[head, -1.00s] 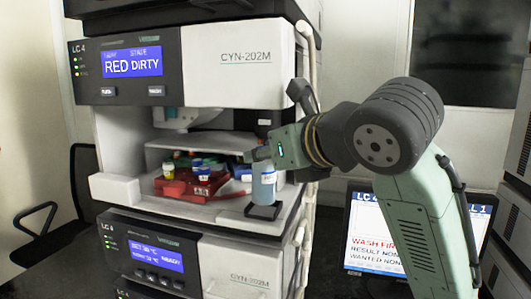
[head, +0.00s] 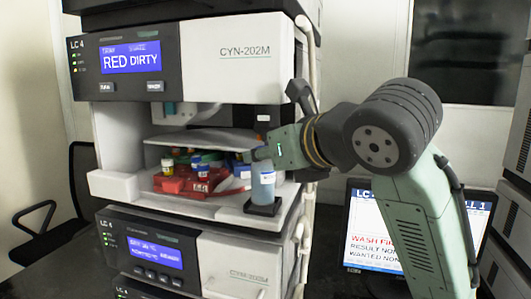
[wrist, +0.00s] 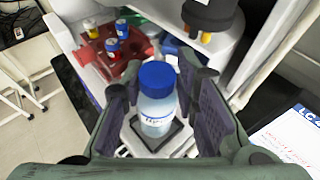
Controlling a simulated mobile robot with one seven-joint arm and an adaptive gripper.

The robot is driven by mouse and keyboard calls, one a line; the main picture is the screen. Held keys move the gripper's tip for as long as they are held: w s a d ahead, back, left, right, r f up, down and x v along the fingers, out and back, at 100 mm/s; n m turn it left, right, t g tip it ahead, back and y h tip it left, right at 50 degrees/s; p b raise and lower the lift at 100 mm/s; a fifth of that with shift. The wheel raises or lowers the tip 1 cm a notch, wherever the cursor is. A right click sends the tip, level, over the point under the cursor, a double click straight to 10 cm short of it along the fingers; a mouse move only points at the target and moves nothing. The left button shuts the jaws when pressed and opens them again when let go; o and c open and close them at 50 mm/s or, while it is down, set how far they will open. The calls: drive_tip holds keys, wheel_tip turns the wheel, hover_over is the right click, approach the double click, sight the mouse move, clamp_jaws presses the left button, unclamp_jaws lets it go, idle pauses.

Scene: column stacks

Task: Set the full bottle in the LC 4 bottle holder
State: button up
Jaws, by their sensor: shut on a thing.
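The bottle (head: 263,184), pale blue with a white label, stands upright at the front right of the open LC 4 bay. Its blue cap (wrist: 157,77) shows in the wrist view. My gripper (head: 259,154) is shut on the bottle near its top, with one finger on each side in the wrist view (wrist: 157,92). The square black holder (head: 263,209) is directly under the bottle, and its rim (wrist: 150,146) frames the bottle's base. I cannot tell whether the base rests fully on its floor.
A red tray (head: 172,185) with several small capped vials lies left of the bottle inside the bay. A lower unit (head: 150,252) is beneath. A monitor (head: 365,225) stands at the right.

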drive_tip(key=shift+f+b, duration=0.35)
drive_tip(key=shift+f, duration=0.15)
idle(0.4)
drive_tip(key=o, duration=1)
drive_tip(key=shift+c, duration=0.2)
